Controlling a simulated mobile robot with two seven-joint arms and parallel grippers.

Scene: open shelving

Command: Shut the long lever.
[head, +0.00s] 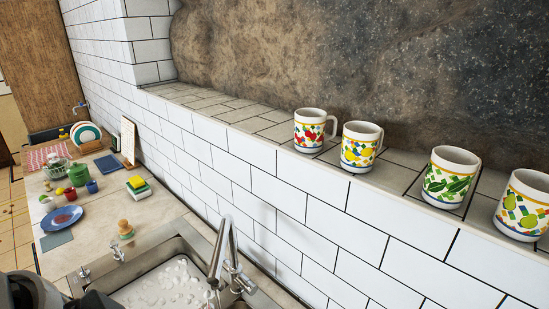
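A metal tap (222,252) with a tall, slanting spout stands at the back edge of the sink, against the white tile wall. A metal handle (240,280) sits low on its right side, with small red and blue marks near its base. I cannot tell which part is the long lever, or whether it is open or shut. A dark grey and black part of my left arm shows at the lower left edge, apart from the tap. Its fingers cannot be made out. My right gripper is not in view.
The sink basin (112,294) holds white foam. A wooden-topped brush (126,229), sponges (138,187), a blue plate (62,218) and a green pot (79,175) stand on the left counter. Several patterned mugs (361,146) line the tiled ledge (262,123) above.

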